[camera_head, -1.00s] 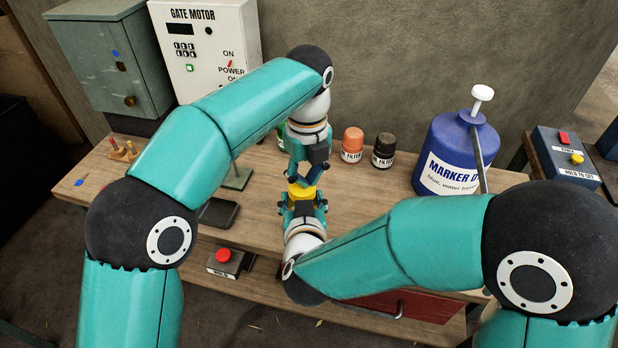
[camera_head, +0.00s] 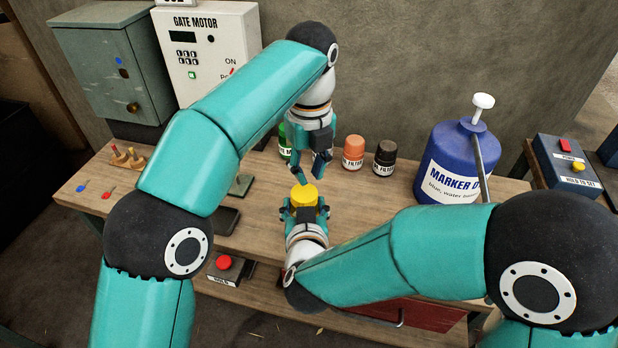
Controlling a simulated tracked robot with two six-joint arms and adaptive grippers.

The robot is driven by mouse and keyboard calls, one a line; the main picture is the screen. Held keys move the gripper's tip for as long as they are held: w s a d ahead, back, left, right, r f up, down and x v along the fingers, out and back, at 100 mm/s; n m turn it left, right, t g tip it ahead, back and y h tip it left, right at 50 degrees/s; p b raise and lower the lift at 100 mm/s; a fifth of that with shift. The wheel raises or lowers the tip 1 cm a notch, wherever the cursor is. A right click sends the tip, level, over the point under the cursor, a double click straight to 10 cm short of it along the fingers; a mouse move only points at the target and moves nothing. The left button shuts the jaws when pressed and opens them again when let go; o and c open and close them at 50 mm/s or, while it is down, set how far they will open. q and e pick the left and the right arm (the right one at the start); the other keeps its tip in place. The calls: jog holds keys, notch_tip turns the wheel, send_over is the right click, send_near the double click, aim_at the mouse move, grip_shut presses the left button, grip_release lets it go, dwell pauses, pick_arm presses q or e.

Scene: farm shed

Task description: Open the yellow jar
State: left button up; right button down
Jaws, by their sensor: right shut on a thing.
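The yellow jar (camera_head: 304,196) is upright above the front part of the bench, its round yellow top facing up. My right gripper (camera_head: 305,210) is shut on the jar from the near side and hides most of its body. I cannot tell whether the top I see is a lid or how tightly it sits. My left gripper (camera_head: 309,172) points down just above and behind the jar. Its fingertips stand apart with nothing visible between them, and it looks clear of the jar's top.
Behind stand a green jar (camera_head: 285,140), partly hidden, an orange jar (camera_head: 353,153) and a black jar (camera_head: 385,157). A large blue marker dye container (camera_head: 450,165) stands right. A dark flat pad (camera_head: 227,221) lies left. The bench (camera_head: 375,195) is clear right of the jar.

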aim_at(304, 192)
pick_arm(q)
jog(key=o, duration=0.5)
jog(key=shift+r+m, duration=0.5)
jog(key=shift+o, duration=0.6)
jog(key=shift+s+a+r+m, duration=0.1)
jog(key=shift+a+r+m, duration=0.05)
jog(key=shift+r+m, duration=0.35)
jog(key=shift+s+a+r+m, duration=0.1)
jog(key=shift+r+m, duration=0.25)
jog(key=shift+m, duration=0.15)
jog(key=shift+s+a+r+m, duration=0.1)
jog(key=shift+a+r+m, duration=0.1)
jog(key=shift+m, duration=0.3)
jog(key=shift+f, duration=3.85)
